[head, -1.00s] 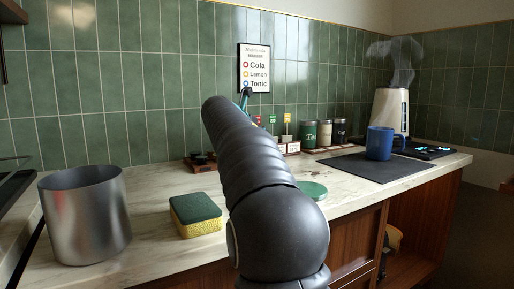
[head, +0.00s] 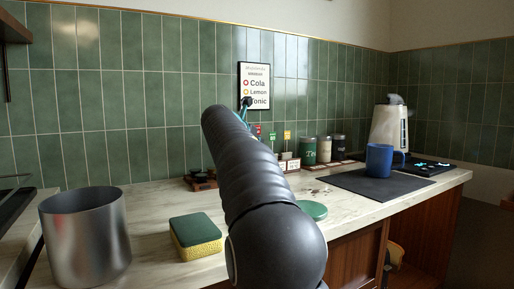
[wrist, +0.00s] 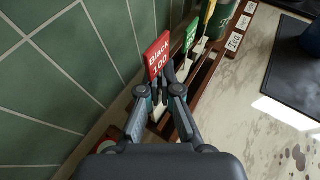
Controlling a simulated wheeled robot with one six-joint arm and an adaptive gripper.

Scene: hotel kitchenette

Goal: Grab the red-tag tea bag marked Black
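The red tag marked "Black 100" (wrist: 157,55) stands upright by the green tiled wall in the wrist view. It also shows small and red in the head view (head: 258,130). My gripper (wrist: 165,82) is right at the tag's lower edge, its fingertips close together. I cannot tell whether they touch or hold the tag. The tea bag below the tag is largely hidden by the fingers. In the head view my arm covers part of the tea rack. A green tag (wrist: 191,36) and a yellow tag (wrist: 209,12) stand behind the red one along the wooden rack (wrist: 203,75).
A blue mug (head: 379,160) stands on a dark mat (head: 350,184) right of the rack. A metal pot (head: 85,238) and a sponge (head: 195,236) are at the left. The wall is close to my gripper.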

